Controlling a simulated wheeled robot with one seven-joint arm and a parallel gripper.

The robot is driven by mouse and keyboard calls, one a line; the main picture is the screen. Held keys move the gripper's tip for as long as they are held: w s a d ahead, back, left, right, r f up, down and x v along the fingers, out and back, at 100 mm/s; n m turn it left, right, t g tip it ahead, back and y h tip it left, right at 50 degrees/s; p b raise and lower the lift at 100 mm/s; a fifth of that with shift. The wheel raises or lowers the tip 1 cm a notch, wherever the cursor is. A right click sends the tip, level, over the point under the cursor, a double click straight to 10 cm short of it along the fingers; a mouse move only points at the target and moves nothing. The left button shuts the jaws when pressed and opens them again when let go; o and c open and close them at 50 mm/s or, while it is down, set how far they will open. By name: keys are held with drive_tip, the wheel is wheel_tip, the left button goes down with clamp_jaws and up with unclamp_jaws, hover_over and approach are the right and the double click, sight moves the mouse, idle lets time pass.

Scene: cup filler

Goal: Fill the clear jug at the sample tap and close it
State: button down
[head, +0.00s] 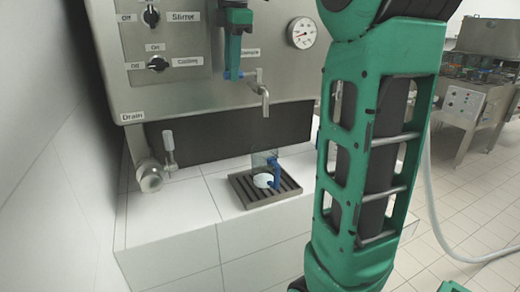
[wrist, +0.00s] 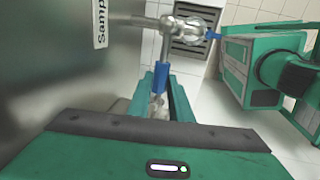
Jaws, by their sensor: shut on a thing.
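The clear jug (head: 260,162), with a blue handle, stands upright on a dark slatted drain grate (head: 284,196), below the sample tap's spout (head: 264,95). Something pale shows low in the jug; I cannot tell whether it is liquid. I can make out no stream between spout and jug. My gripper (head: 232,58) is up at the tap, left of the spout. In the wrist view, my gripper (wrist: 160,103) is shut on the tap's blue lever (wrist: 161,77). The jug (wrist: 205,16) shows there partly, behind the metal tap (wrist: 180,29).
The steel panel behind has a round gauge (head: 302,33) and switch knobs (head: 157,63). A drain valve (head: 150,176) sticks out at lower left. The white tiled ledge (head: 165,215) is clear left of the grate. A steel machine (head: 470,100) stands at far right.

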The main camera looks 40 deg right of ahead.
drive_tip(key=shift+r+n, duration=0.35)
drive_tip(key=shift+n, duration=0.05)
drive_tip(key=shift+s+d, duration=0.1)
drive_tip(key=shift+s+n, duration=0.1)
drive_tip(key=shift+n, duration=0.2)
drive_tip(key=shift+s+n+y, duration=0.3)
drive_tip(key=shift+s+n, duration=0.4)
drive_tip(key=shift+n, duration=0.3)
drive_tip(key=shift+f, duration=0.1)
drive_tip(key=shift+s+d+f+n+y, duration=0.1)
drive_tip(key=shift+s+n+y, duration=0.2)
drive_tip(key=shift+s+n, duration=1.2)
drive_tip(key=shift+w+n, duration=0.15)
drive_tip(key=shift+n, duration=0.25)
